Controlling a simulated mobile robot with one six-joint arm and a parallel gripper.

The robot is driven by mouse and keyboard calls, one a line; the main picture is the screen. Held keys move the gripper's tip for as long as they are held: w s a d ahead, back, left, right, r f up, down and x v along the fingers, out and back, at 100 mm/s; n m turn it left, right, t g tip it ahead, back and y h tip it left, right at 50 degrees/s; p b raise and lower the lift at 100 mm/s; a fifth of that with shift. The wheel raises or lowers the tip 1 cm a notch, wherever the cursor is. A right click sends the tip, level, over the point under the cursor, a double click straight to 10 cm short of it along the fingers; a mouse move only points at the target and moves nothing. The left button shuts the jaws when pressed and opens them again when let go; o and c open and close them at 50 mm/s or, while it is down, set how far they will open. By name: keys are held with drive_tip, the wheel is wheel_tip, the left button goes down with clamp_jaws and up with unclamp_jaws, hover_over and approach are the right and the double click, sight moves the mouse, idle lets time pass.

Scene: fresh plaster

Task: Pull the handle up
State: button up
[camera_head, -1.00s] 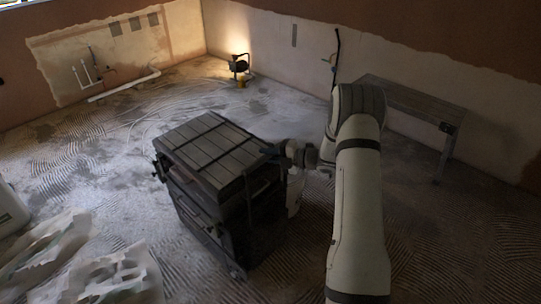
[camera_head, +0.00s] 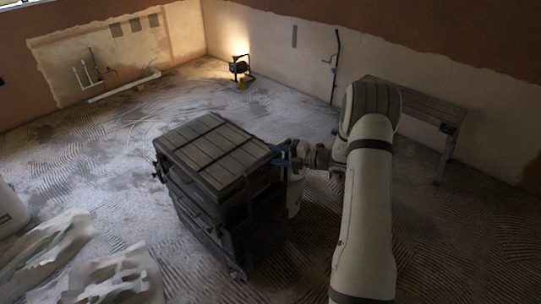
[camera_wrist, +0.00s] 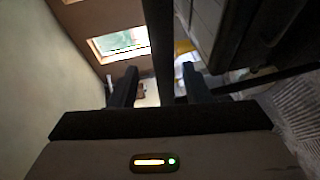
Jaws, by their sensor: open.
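A dark tool chest (camera_head: 215,150) with a slatted lid and drawers stands on the floor in the middle of the head view. My gripper (camera_head: 282,158) is at its right side, near the lid's edge. In the wrist view my gripper (camera_wrist: 160,88) is open, one finger on each side of a dark upright bar (camera_wrist: 163,45), which looks like part of the chest's handle. I cannot tell whether the fingers touch it. The slatted side of the chest (camera_wrist: 207,22) shows at upper right. The rest of the handle is hidden or too dark to make out.
A bench (camera_head: 415,103) stands against the right wall. A lit work lamp (camera_head: 239,68) is in the far corner. White pipes (camera_head: 124,87) lie by the left wall. Crumpled plastic sheeting (camera_head: 105,275) lies at front left. The floor behind the chest is clear.

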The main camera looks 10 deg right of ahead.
drive_tip(key=v, duration=0.4)
drive_tip(key=shift+s, duration=0.1)
idle(0.3)
drive_tip(key=s+a+r+n+g+h, duration=0.2)
drive_tip(key=s+a+r+n+g, duration=0.3)
drive_tip(key=s+n, duration=0.4)
drive_tip(key=s+a+r+n+g+h, duration=0.25)
drive_tip(key=s+a+r+n, duration=0.35)
drive_tip(key=n, duration=0.5)
drive_tip(key=s+d+r+n+h, duration=0.1)
drive_tip(key=s+d+n+h, duration=0.1)
drive_tip(key=s+n, duration=0.4)
drive_tip(key=s+d+r+n+t+h, duration=0.1)
drive_tip(key=s+r+n+h, duration=0.1)
drive_tip(key=s+n+h, duration=0.2)
drive_tip(key=s+d+r+n+t+h, duration=0.1)
drive_tip(key=s+d+r+n+h, duration=0.1)
drive_tip(key=s+n, duration=0.7)
drive_tip(key=n+h, duration=0.1)
drive_tip(key=n, duration=0.3)
drive_tip(key=shift+s+d, duration=0.3)
drive_tip(key=shift+s, duration=0.05)
drive_tip(key=shift+r, duration=0.1)
